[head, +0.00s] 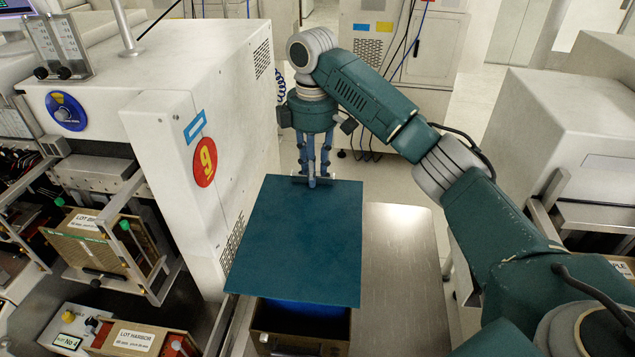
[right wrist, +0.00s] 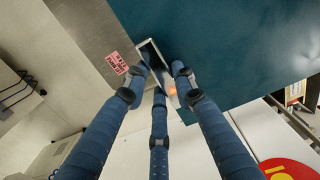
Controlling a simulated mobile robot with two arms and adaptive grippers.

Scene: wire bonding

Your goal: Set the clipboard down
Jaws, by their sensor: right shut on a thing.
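The clipboard (head: 295,235) is a large flat teal board, seen nearly face-on in the head view. It covers the left part of a steel table (head: 398,270). My right gripper (head: 312,180) is shut on the metal clip at the board's far edge. In the right wrist view the fingers (right wrist: 158,84) close around the clip, and the teal board (right wrist: 250,45) extends to the upper right. I cannot tell whether the board touches anything beneath it. My left gripper is not in view.
An open dark box (head: 300,328) with something blue inside shows below the clipboard's near edge. A white machine (head: 215,130) with a red 9 sign stands close on the left. The steel table's right part is bare. Lot boxes (head: 133,340) sit at lower left.

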